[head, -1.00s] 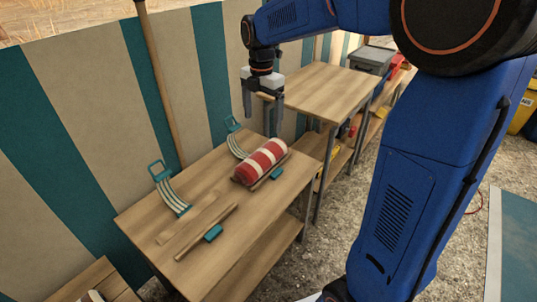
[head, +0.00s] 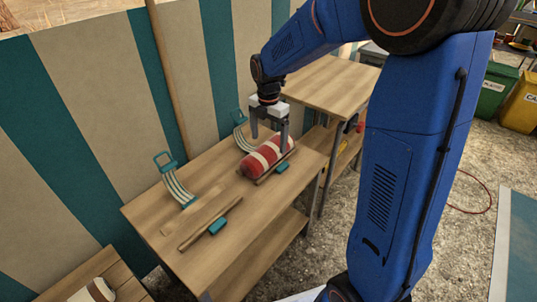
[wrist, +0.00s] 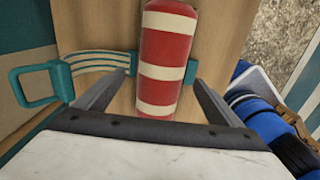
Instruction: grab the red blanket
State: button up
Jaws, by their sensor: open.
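The red blanket (head: 268,157) is a roll with cream stripes. It lies on the wooden table between low wooden strips, over a teal strap. In the wrist view the red blanket (wrist: 166,55) runs away from me, between the lines of the two fingers. My gripper (head: 269,146) is open, with its fingers pointing down around the blanket's place in the head view. In the wrist view my gripper (wrist: 165,85) has one finger to each side of the roll, with gaps. I cannot tell how far down the fingertips reach.
The wooden table (head: 228,240) has a second, empty strap place with a teal handle (head: 165,163) at its left. A striped wall (head: 95,110) stands close behind. Another wooden table (head: 325,88) stands beyond. A rolled item (head: 95,290) lies at the lower left.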

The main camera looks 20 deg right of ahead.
aim_at(269, 146)
jog(key=shift+s+f, duration=0.15)
jog(key=shift+f, duration=2.55)
jog(key=c, duration=1.4)
